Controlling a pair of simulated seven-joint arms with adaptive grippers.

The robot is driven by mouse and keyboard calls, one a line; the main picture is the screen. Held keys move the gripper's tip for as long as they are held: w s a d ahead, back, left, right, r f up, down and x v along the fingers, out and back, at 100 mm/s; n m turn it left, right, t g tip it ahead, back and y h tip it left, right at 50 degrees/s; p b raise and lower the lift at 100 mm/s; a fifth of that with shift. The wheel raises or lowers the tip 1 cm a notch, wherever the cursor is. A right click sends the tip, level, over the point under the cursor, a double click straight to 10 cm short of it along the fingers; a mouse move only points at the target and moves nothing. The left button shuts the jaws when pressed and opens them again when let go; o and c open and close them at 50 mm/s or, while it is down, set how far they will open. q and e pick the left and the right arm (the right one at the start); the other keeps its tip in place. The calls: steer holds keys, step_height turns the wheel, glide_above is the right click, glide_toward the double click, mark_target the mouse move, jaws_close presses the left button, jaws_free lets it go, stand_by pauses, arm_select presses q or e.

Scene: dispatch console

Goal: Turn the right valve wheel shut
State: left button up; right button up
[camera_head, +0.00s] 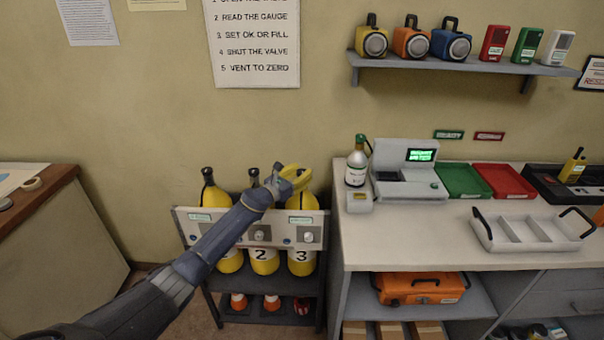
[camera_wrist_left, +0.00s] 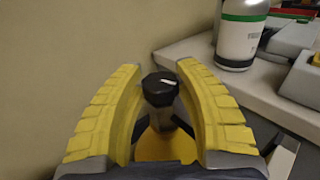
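Three yellow cylinders stand in a rack; the right cylinder (camera_head: 303,262) bears the number 3. Its black valve wheel (camera_wrist_left: 160,88) shows in the left wrist view, with yellow cylinder below it; in the head view my gripper hides it. My left gripper (camera_head: 296,176) is over the top of the right cylinder. In the left wrist view its yellow fingers (camera_wrist_left: 158,72) are apart, one on each side of the wheel, with small gaps showing. My right gripper is not seen.
The rack's front panel (camera_head: 196,228) carries knobs and small displays. The middle (camera_head: 253,176) and left (camera_head: 208,173) valves stand close by on the left. A white bottle (camera_head: 356,166) stands on the counter (camera_head: 400,235) just right of the rack.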

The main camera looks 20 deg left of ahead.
arm_select(q)
jaws_close()
steer(key=shift+r, duration=0.1)
steer(key=shift+w+h, duration=0.1)
steer(key=shift+h, duration=0.2)
